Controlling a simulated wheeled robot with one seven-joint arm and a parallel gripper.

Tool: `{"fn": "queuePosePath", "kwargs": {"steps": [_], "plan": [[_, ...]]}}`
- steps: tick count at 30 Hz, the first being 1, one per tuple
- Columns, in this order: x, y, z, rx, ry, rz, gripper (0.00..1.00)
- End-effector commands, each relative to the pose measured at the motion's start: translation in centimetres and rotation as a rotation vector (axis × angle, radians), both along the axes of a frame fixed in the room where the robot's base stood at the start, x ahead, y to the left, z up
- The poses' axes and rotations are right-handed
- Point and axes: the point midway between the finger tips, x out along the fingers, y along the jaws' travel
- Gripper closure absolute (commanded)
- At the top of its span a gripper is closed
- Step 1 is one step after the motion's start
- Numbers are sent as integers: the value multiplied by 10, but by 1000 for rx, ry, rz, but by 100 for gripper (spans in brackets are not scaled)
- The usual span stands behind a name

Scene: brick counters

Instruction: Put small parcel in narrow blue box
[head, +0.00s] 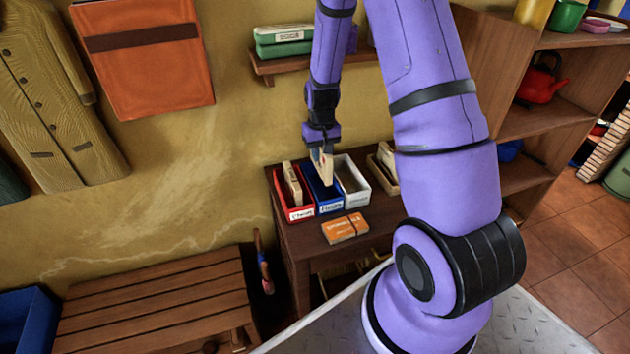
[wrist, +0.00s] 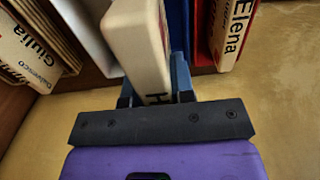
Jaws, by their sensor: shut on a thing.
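My gripper (head: 322,150) is shut on a small cream parcel (head: 324,174). It hangs over the row of boxes on the small wooden table. The narrow blue box (head: 331,207) stands in the middle of the row. The parcel's lower end overlaps the blue box's opening; I cannot tell whether it is above the rim or just inside. In the wrist view the parcel (wrist: 137,45) is pinched between the gripper's fingers (wrist: 155,92) and hides much of the blue box (wrist: 178,25).
A red box (head: 282,200) holding a parcel stands left of the blue box. A white box (head: 357,197) stands right. An orange packet (head: 345,228) lies in front. A tan tray (head: 380,176) is further right. A wall shelf (head: 300,66) with boxes is above.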

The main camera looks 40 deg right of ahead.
Motion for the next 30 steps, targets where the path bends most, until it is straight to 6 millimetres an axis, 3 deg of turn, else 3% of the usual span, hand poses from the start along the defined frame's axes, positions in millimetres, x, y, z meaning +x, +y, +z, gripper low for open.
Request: {"fn": "queuePosePath", "kwargs": {"steps": [6,14,21,30], "plan": [[-1,0,-37,1,4,0,100],[0,0,-54,1,3,1,100],[-1,0,-85,1,3,1,100],[0,0,-88,1,2,0,100]]}}
